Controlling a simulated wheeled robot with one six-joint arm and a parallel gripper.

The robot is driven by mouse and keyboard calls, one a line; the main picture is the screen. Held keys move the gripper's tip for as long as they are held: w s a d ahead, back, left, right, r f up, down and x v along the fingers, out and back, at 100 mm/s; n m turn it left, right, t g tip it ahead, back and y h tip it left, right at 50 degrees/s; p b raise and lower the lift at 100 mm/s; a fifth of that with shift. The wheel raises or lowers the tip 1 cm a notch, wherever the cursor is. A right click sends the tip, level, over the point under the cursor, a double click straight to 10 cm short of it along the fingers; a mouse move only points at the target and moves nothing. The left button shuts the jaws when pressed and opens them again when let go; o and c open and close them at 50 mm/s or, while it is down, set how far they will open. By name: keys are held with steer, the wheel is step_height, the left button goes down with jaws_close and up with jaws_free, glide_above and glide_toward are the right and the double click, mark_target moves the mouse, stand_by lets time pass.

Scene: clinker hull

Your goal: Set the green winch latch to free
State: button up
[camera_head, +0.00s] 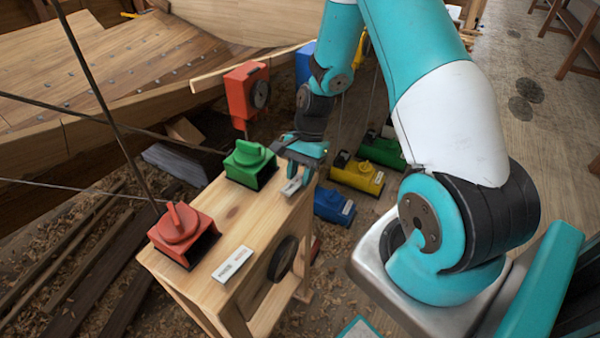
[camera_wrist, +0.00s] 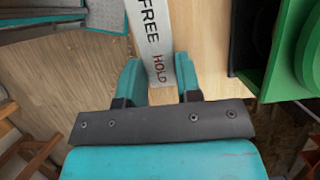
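The green winch (camera_head: 250,165) sits on top of the wooden bench, with a green latch knob (camera_head: 251,152) on it. In the wrist view, part of the green winch (camera_wrist: 283,70) is at the right edge, beside a black part. A pale label plate (camera_wrist: 156,40) reading FREE and HOLD lies on the wood; it also shows in the head view (camera_head: 291,187). My gripper (camera_wrist: 160,75) is over this plate, to the right of the winch in the head view. Its two fingers are apart, with the plate's HOLD end visible between them. I cannot read the latch's setting.
A red winch (camera_head: 181,235) with its own label plate (camera_head: 233,263) sits on the near end of the bench (camera_head: 226,215). A red unit (camera_head: 245,92) stands behind. Yellow (camera_head: 357,175), blue (camera_head: 334,206) and green units lie beyond the bench. Ropes cross at left beside the hull.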

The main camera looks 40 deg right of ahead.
steer(key=shift+r, duration=0.15)
steer(key=shift+a+r+t+h, duration=0.2)
steer(key=shift+t+h, duration=0.1)
steer(key=shift+h, duration=0.5)
steer(key=shift+s+a+r+t+h, duration=0.15)
steer(key=shift+t+h, duration=0.1)
steer(key=shift+h, duration=0.35)
steer(key=shift+w+a+t+h, duration=0.1)
steer(key=shift+t+h, duration=0.1)
steer(key=shift+h, duration=0.4)
steer(key=shift+s+a+r+t+h, duration=0.15)
steer(key=shift+t+h, duration=0.1)
steer(key=shift+h, duration=0.35)
steer(key=o, duration=0.9)
